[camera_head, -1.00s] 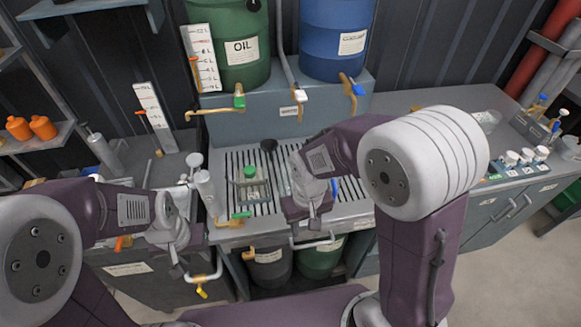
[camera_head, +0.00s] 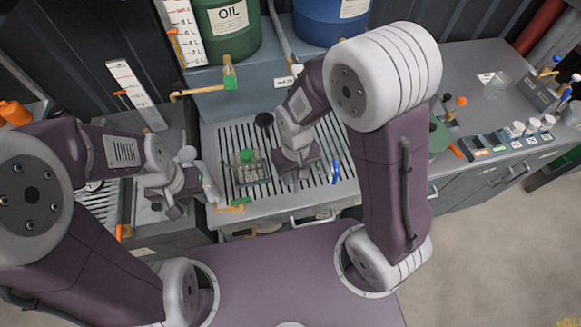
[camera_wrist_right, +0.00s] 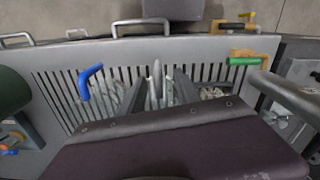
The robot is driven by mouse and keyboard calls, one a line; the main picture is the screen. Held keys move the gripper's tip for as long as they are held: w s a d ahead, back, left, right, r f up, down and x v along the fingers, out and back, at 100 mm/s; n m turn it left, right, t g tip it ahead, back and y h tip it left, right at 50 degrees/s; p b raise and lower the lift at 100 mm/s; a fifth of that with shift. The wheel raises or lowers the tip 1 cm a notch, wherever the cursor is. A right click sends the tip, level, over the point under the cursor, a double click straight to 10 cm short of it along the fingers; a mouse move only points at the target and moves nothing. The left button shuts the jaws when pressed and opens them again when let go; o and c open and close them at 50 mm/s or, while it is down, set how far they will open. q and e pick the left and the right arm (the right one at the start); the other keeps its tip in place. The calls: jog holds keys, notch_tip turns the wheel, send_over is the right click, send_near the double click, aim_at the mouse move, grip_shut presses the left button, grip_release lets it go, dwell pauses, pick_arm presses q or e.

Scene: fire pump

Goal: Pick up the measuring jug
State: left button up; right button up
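My right gripper (camera_head: 296,168) is low over the slatted drain tray (camera_head: 222,140). In the right wrist view its two dark fingers (camera_wrist_right: 157,82) stand apart, with a pale upright shape (camera_wrist_right: 155,88) between them. Clear, glass-like surfaces (camera_wrist_right: 111,88) show beside the fingers. They may belong to the measuring jug, but I cannot make out its outline or whether the fingers touch it. In the head view my right gripper hides that spot. My left gripper (camera_head: 176,207) is over the left bench; its finger opening is unclear.
A green-capped glass container (camera_head: 248,170) stands on the tray, left of my right gripper. A blue lever (camera_head: 336,171) is to its right. The green oil drum (camera_head: 226,35) and blue drum (camera_head: 325,22) stand behind.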

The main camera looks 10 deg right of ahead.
aim_at(296, 181)
jog(key=f, duration=0.5)
jog(key=shift+s+d, duration=0.15)
jog(key=shift+s, duration=0.25)
jog(key=shift+w, duration=0.2)
jog(key=shift+c, duration=0.9)
jog(key=shift+s, duration=0.1)
grip_shut()
